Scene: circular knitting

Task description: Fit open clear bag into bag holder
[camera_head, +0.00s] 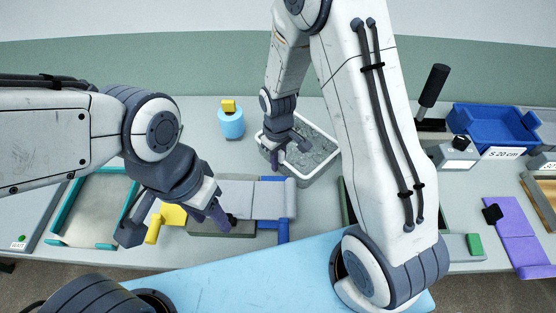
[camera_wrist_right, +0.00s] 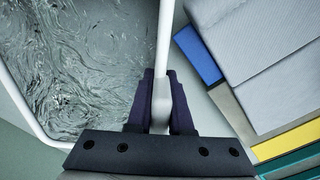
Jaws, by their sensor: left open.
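A white-rimmed rectangular frame (camera_head: 331,143) at the centre back holds clear, wrinkled film, which looks like the open clear bag (camera_head: 318,158). The wrist view shows its rippled surface (camera_wrist_right: 70,60) and white rim (camera_wrist_right: 165,40). My right gripper (camera_head: 288,153) is at the frame's left side; the wrist view shows its dark fingers (camera_wrist_right: 162,104) closed on either side of the rim. A stand with grey panels (camera_head: 240,196), blue rails and yellow parts lies just left and nearer; I cannot tell whether it is the bag holder. My left gripper (camera_head: 174,224) is open over its yellow end (camera_head: 172,214).
A light-blue pot with a yellow top (camera_head: 231,122) stands behind. A teal-edged tray (camera_head: 66,240) is at left. A blue bin (camera_head: 495,132), a black-handled tool (camera_head: 432,88) and a purple piece (camera_head: 515,235) are at right. My right arm hides part of the table.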

